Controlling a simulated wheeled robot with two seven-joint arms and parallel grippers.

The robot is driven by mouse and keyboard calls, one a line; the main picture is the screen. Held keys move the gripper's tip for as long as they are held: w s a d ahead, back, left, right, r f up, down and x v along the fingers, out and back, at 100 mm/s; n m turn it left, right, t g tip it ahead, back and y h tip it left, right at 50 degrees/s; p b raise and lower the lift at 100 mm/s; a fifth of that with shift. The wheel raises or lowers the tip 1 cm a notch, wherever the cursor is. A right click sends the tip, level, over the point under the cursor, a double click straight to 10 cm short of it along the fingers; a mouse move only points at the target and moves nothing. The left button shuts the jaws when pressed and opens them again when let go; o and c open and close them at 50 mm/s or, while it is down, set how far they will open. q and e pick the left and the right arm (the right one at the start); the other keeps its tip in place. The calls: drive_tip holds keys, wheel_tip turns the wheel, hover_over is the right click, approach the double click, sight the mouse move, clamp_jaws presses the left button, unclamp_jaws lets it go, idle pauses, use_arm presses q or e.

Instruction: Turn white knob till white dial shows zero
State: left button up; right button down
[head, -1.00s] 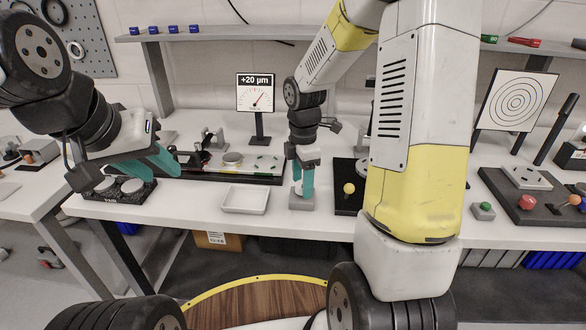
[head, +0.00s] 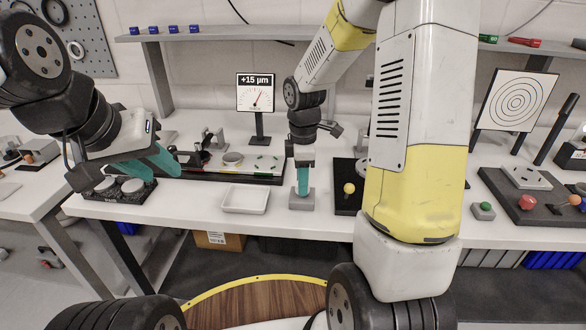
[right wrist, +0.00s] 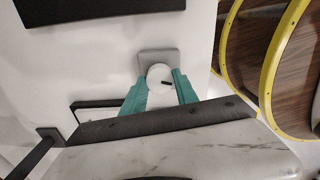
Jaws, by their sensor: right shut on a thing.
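The white dial (head: 256,97) stands upright on a black post at the back of the bench. It reads +15 µm, and its red needle points up and slightly right. The white knob (right wrist: 159,77), with a dark mark on its top, sits on a grey block (right wrist: 172,58) in the right wrist view. In the head view the grey block (head: 302,202) stands near the bench's front, and the knob is hidden by my fingers. My right gripper (right wrist: 160,90) points down, its teal fingers shut on the knob. My left gripper (head: 160,165) hangs over the bench's left part; its jaw gap is unclear.
A white tray (head: 245,209) lies left of the grey block. A black plate with a yellow ball (head: 349,188) is close on its right. A dark optical rail (head: 205,174) runs behind. A black holder with white discs (head: 112,196) is under my left gripper.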

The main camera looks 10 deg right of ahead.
drive_tip(key=m, duration=0.4)
drive_tip(key=shift+m, duration=0.3)
drive_tip(key=m, duration=0.5)
drive_tip(key=shift+m, duration=0.3)
drive_tip(key=m, duration=0.5)
drive_tip(key=shift+d, duration=0.1)
drive_tip(key=m, duration=0.5)
drive_tip(key=c, duration=0.9)
unclamp_jaws()
drive_tip(key=shift+c, duration=0.2)
